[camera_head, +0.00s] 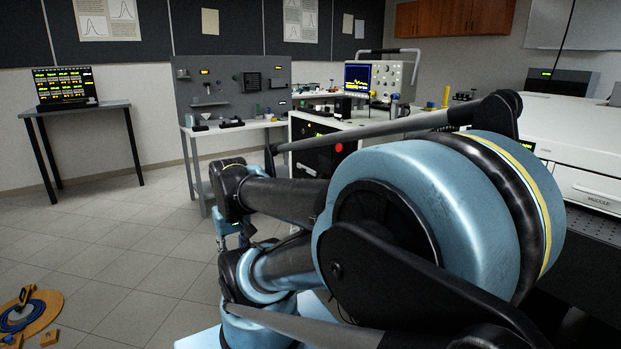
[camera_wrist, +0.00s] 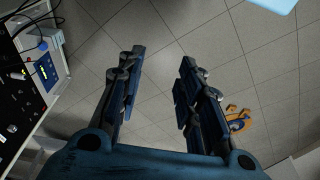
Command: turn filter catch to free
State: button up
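In the wrist view my gripper (camera_wrist: 157,85) is open and empty. Its two dark fingers stand well apart with bare floor tiles behind them. In the head view my blue and black arm fills the right and centre, and the gripper end hangs low near the middle, partly hidden by the arm. I cannot make out a filter catch in either view.
A white bench with an oscilloscope (camera_head: 371,80) stands behind my arm. A grey pegboard (camera_head: 228,88) rises over a bench at the centre left. A dark side table (camera_head: 75,110) carries a display (camera_head: 65,87).

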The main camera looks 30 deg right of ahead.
jog(key=shift+w, duration=0.35)
jog(key=shift+o, duration=1.3)
jog(key=shift+s+r, duration=0.1)
jog(key=shift+s, duration=0.05)
jog(key=w+d+r+m+h, duration=0.3)
jog(key=w+d+m, duration=0.1)
jog(key=w+d, duration=0.6)
jog(key=w+d+r+m+g+h, duration=0.15)
jog(key=w+d+m+h, duration=0.25)
jog(key=w+d, duration=0.6)
jog(key=w+d+r+m+h, duration=0.35)
jog(key=w+d, duration=0.35)
jog(key=w, duration=0.6)
jog(key=w+d+f+m+h, duration=0.3)
jog(key=w+d+f+m, duration=0.15)
jog(key=w+d, duration=0.4)
jog(key=x, duration=1.7)
jog(key=shift+s+d+f+g, duration=0.15)
jog(key=shift+s+d+g, duration=0.1)
jog(key=shift+s+g, duration=0.15)
